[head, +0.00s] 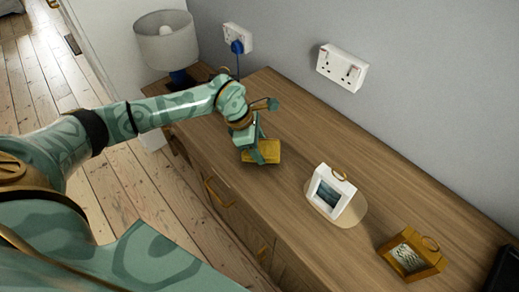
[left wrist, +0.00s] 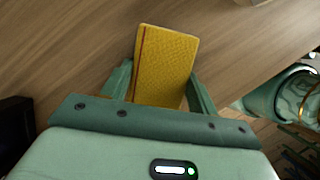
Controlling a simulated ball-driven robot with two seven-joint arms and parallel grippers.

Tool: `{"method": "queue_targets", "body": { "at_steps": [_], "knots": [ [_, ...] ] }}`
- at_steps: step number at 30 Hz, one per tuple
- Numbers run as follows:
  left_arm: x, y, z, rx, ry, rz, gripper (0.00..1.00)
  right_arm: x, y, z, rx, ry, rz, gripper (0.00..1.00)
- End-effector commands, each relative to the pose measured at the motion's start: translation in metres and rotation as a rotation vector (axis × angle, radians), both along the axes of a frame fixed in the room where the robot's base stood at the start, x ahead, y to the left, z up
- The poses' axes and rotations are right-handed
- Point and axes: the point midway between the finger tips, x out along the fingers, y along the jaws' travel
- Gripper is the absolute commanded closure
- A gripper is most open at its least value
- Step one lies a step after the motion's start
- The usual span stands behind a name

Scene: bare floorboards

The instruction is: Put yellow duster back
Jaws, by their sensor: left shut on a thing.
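The yellow duster (head: 266,150) is at my left gripper, over the wooden cabinet top near its front edge. In the left wrist view the duster (left wrist: 166,62) is a flat yellow textured piece with a red line along one side. My left gripper (head: 259,153) is shut on it, with one green finger on each side in the left wrist view (left wrist: 159,92). I cannot tell whether the duster touches the cabinet top. My right gripper is not in view.
The wooden cabinet top (head: 300,125) has a white framed picture (head: 328,194) on a round mat (head: 349,217) and a gold framed picture (head: 410,257) to the right. A lamp (head: 167,42) stands behind my left arm. Wall sockets (head: 341,69) are at the back.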

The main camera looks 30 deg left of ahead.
Motion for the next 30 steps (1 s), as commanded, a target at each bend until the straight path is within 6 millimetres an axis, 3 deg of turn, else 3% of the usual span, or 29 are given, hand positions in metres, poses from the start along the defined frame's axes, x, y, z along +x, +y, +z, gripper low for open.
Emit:
{"method": "queue_targets", "body": {
  "at_steps": [1, 3, 12, 13, 15, 24, 30],
  "knots": [
    [-0.001, 0.0, -0.012, 0.0, 0.004, 0.002, 0.59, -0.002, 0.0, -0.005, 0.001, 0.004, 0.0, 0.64],
    [-0.001, 0.0, -0.018, 0.0, 0.003, 0.002, 0.59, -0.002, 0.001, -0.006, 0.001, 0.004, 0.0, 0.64],
    [0.0, 0.0, -0.018, 0.001, 0.001, 0.001, 0.59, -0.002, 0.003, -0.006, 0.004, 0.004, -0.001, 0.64],
    [0.0, 0.0, -0.018, 0.001, 0.0, 0.001, 0.38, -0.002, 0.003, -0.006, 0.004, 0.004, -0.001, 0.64],
    [0.0, 0.0, -0.018, 0.001, 0.0, 0.001, 0.19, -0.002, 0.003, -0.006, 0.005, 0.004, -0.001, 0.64],
    [0.0, 0.0, -0.016, 0.001, 0.0, 0.001, 0.19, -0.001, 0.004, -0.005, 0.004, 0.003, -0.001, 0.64],
    [-0.004, 0.01, 0.013, 0.003, -0.005, 0.001, 0.19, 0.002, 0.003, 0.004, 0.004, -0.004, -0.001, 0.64]
  ]
}}
